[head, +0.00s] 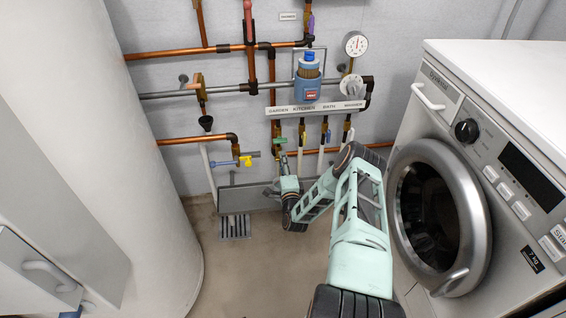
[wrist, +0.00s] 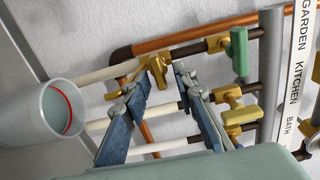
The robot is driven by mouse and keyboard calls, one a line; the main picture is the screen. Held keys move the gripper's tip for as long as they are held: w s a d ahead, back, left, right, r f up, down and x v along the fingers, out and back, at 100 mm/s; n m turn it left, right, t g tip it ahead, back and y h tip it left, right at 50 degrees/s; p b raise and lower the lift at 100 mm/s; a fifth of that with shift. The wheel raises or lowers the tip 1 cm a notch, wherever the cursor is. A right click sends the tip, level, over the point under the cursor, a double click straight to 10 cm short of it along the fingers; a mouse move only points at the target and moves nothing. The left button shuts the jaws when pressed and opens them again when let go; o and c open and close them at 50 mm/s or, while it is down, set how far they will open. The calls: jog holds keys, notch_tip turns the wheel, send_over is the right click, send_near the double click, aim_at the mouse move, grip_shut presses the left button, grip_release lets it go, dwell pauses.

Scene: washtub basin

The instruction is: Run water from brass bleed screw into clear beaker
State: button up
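The brass bleed screw (wrist: 158,72), a small brass fitting with a wing-like head, shows in the wrist view on the garden branch, where a white pipe meets the dark fitting. My gripper (wrist: 156,78) is open, with its two blue-grey fingers on either side of the screw and visible gaps between. The beaker (wrist: 40,118), a grey translucent cup with a red ring inside, is at the left of the wrist view, its mouth facing the pipes. In the head view my gripper (head: 284,158) is just below the green handle (head: 280,140). I cannot make out the beaker there.
Brass valves with green and yellow handles (wrist: 240,115) sit close to the right finger. A label rail (head: 318,108) runs above the branches. A grey trough (head: 236,200) and floor drain (head: 235,226) lie below. A washing machine (head: 460,170) stands at right, a white tank (head: 150,200) at left.

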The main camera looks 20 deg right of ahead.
jog(key=v, duration=0.8)
jog(key=shift+r, duration=0.1)
dwell(0.4)
